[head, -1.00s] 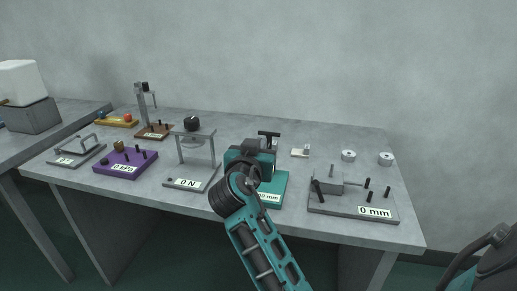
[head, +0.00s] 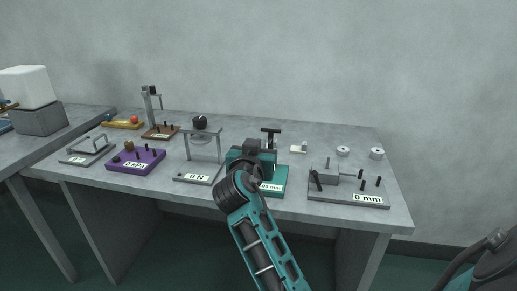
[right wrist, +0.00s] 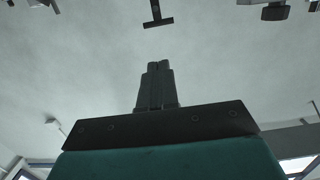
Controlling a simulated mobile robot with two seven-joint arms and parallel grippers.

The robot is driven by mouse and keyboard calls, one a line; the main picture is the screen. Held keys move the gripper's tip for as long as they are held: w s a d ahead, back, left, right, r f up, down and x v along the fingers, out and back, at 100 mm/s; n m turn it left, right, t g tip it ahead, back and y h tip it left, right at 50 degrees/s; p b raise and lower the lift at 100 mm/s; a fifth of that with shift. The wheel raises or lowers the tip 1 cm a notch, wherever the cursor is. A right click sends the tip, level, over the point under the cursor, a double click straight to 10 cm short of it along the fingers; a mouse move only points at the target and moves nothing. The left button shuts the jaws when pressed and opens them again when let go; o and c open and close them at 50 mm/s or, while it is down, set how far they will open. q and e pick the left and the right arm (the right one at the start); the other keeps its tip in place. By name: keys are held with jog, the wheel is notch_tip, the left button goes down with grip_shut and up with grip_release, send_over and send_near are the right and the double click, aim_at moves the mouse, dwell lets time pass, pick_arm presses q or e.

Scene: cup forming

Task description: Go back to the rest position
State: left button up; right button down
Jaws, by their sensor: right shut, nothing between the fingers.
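My right arm reaches up from the bottom of the head view, and its gripper (head: 254,148) is over the teal fixture (head: 277,182) in the picture, hiding much of it. I cannot tell its height above the table. In the right wrist view the right gripper's two dark fingers (right wrist: 156,68) are together with nothing between them. My left gripper is not in view.
The grey table (head: 350,219) holds a purple fixture (head: 145,164), a 0 N press frame (head: 204,134), a 0 mm fixture (head: 346,195) and two small metal cylinders (head: 343,151) at the back right. A white block (head: 27,86) stands at far left.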

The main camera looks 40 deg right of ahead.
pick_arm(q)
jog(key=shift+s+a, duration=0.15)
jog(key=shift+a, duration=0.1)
pick_arm(e)
jog(key=shift+s+a, duration=0.1)
jog(key=shift+s, duration=0.05)
dwell(0.4)
jog(key=s+a+f+n+t+y+p, duration=0.1)
jog(key=s+a+f+n+y, duration=0.25)
jog(key=f, duration=0.45)
jog(key=s+a+f+n+y+p, duration=0.2)
jog(key=a+f+n+y, duration=0.3)
jog(key=f, duration=0.2)
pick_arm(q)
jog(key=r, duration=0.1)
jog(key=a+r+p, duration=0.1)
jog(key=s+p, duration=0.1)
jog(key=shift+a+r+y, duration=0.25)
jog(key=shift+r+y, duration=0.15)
pick_arm(e)
jog(key=s+a+f+n+y, duration=0.2)
jog(key=s+a+f+y, duration=0.1)
jog(key=s, duration=0.5)
jog(key=s+a+f+n+g+y, duration=0.1)
jog(key=s+a+f+y, duration=0.2)
jog(key=s+a+f, duration=0.3)
jog(key=shift+s+a+f+n, duration=0.25)
jog(key=shift+s+f+n, duration=0.15)
jog(key=shift+s, duration=0.65)
